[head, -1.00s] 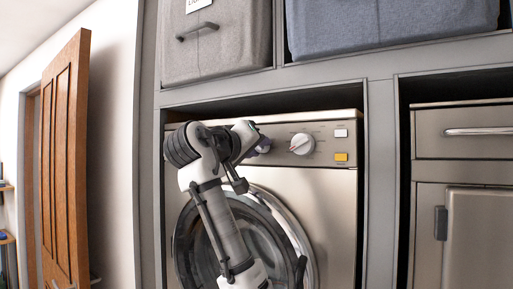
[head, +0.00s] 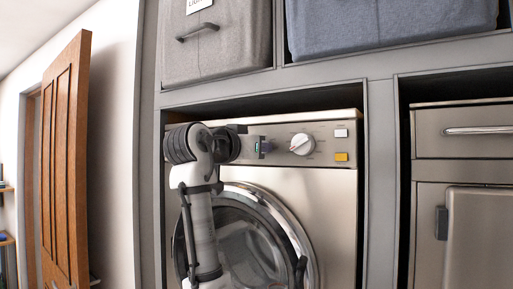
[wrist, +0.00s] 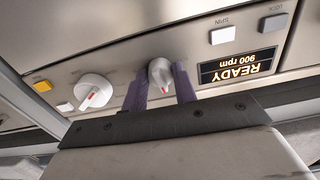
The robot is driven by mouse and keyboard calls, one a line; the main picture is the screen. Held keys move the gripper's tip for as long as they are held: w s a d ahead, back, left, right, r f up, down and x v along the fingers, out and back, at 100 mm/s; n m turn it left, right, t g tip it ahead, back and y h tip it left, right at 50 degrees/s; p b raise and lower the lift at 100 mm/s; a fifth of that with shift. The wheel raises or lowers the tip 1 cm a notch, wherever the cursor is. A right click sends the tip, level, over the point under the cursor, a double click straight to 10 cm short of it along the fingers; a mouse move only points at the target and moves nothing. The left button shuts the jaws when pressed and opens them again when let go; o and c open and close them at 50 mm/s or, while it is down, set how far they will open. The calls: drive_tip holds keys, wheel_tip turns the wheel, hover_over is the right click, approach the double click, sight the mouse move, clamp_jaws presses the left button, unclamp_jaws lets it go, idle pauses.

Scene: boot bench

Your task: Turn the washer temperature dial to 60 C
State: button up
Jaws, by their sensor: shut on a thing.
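The washer (head: 325,190) has two white dials on its front panel. In the wrist view, which is upside down, my gripper (wrist: 161,88) has its purple fingers on both sides of the smaller-looking dial (wrist: 160,74), shut on it. That dial's red mark points down and slightly right in the picture. The other dial (head: 302,144) stands free and also shows in the wrist view (wrist: 93,90). No readable label tells which one sets temperature. In the head view my wrist hides most of the gripped dial; only a bit of my gripper shows.
In the wrist view a lit display (wrist: 237,65) reads READY 900 rpm, beside the spin button (wrist: 223,35) and lock button (wrist: 273,24). A yellow button (head: 341,157) and white button (head: 341,133) sit at the panel's right. The cabinet frame (head: 260,88) closes in above.

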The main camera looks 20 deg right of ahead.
drive_tip(key=m, duration=1.1)
idle(0.5)
drive_tip(key=o, duration=1)
drive_tip(key=shift+b+v, duration=2.45)
drive_tip(key=shift+v, duration=4.55)
